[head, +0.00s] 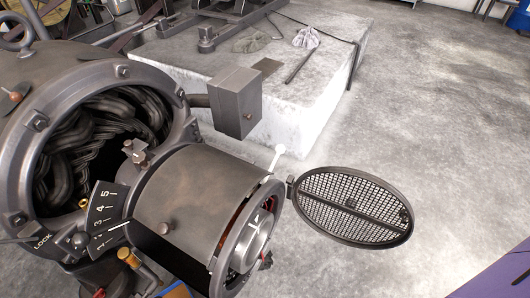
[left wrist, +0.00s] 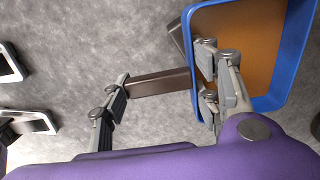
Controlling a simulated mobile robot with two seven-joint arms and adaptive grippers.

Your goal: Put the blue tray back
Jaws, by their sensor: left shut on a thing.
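The blue tray (left wrist: 272,103), with a blue rim and an orange-brown inside, fills the upper right of the left wrist view. A small blue and orange corner of it (head: 176,291) shows at the bottom edge of the head view, mostly hidden by the machine. My left gripper (left wrist: 163,88) has its fingers on either side of a dark brown bar (left wrist: 158,84) at the tray's left rim and is shut on it. The bar looks joined to the tray, though fingers hide part of the join. My right gripper is not in view.
A large dark dynamo (head: 180,195) with a numbered lever scale fills the left of the head view. Its round mesh cover (head: 352,190) stands swung out to the right. A pale plinth (head: 310,110) lies behind.

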